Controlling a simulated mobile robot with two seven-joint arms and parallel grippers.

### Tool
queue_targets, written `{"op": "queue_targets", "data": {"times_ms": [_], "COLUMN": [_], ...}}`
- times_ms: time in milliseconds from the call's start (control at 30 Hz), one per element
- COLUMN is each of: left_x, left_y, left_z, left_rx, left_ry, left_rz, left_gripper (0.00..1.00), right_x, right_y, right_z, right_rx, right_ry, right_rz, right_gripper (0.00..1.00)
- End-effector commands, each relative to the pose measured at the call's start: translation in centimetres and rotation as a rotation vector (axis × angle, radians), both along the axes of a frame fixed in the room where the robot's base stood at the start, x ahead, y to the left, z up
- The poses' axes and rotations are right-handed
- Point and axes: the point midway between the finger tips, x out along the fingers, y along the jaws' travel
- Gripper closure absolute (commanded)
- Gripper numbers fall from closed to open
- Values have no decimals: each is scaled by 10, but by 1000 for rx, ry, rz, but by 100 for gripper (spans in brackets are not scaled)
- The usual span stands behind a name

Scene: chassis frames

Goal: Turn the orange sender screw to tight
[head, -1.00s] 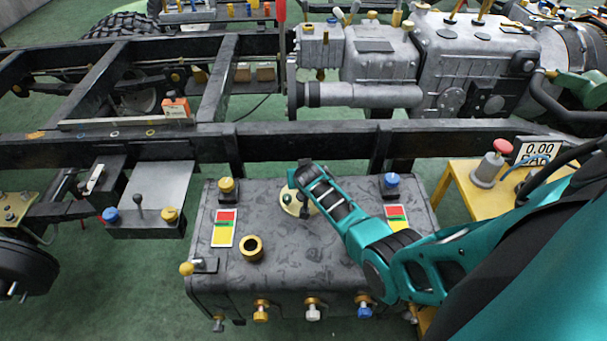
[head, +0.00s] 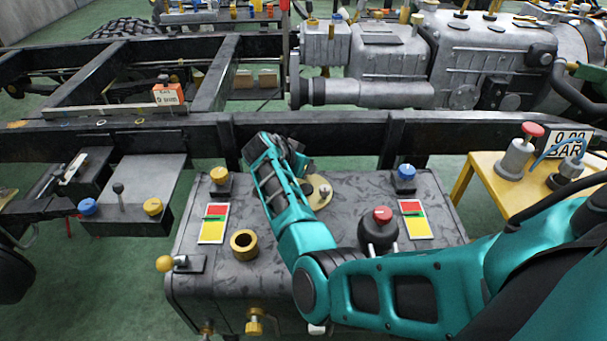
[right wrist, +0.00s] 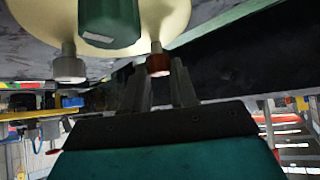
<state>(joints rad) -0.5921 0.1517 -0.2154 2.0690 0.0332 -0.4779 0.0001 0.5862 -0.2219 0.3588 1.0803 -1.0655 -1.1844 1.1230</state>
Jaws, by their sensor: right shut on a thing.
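The orange sender screw (right wrist: 158,63) shows in the right wrist view as a small orange-red head at the edge of the cream sender plate (right wrist: 90,38). My right gripper (right wrist: 160,76) has its two fingertips at this screw and is shut on it. A green cap (right wrist: 108,22) and a silver screw (right wrist: 68,66) stand on the same plate. In the head view, my right gripper (head: 290,150) is at the far left side of the cream plate (head: 319,192), on the grey tank (head: 300,235). My arm hides part of the plate and the orange screw there. My left gripper is not in view.
On the tank stand a red-topped knob (head: 381,217), a yellow cap (head: 219,175), a blue cap (head: 405,173) and a brass ring (head: 244,244). A black frame rail (head: 340,135) runs close behind. A yellow table (head: 480,165) stands at right.

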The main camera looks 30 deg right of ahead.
Motion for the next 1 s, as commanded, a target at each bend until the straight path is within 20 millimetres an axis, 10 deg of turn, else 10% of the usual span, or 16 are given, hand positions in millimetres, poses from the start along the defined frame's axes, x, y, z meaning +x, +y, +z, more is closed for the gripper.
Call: {"op": "queue_targets", "data": {"times_ms": [633,667,1000], "left_x": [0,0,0], "left_y": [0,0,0], "left_z": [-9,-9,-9], "left_rx": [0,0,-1], "left_ry": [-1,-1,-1], "left_rz": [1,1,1], "left_gripper": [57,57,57], "right_x": [1,0,1], "right_y": [-1,-1,-1], "right_z": [1,1,0], "right_rx": [-1,-1,0], "right_ry": [0,0,0], "right_rz": [-51,-51,-49], "right_gripper": [100,71,47]}}
